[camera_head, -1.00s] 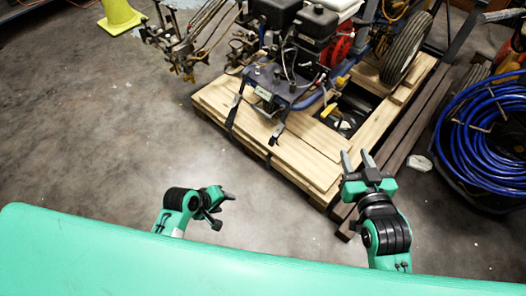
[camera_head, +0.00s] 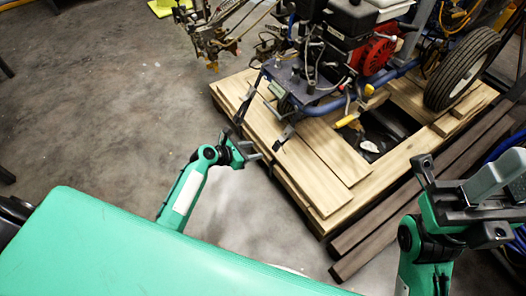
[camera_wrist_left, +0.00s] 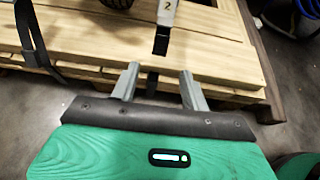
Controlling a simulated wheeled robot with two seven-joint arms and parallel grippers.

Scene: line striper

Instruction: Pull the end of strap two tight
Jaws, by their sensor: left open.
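Strap two (camera_wrist_left: 168,18), a pale strap marked "2" with a black end, hangs at the pallet's near edge in the left wrist view. Its dark end (camera_head: 283,138) shows over the pallet boards in the head view. My left gripper (camera_wrist_left: 159,80) is open and empty. Its two fingers point at the pallet edge, one on each side of the strap's line, with the strap end beyond the fingertips. In the head view the left gripper (camera_head: 250,152) is just off the pallet's front-left edge. My right gripper (camera_head: 488,185) is at the right; its jaw gap is unclear.
The wooden pallet (camera_head: 325,180) carries the line striper (camera_head: 345,45) with its wheel (camera_head: 462,68). Another black strap (camera_head: 246,100) hangs over the pallet's left edge. Dark beams (camera_head: 375,225) lie along the right side.

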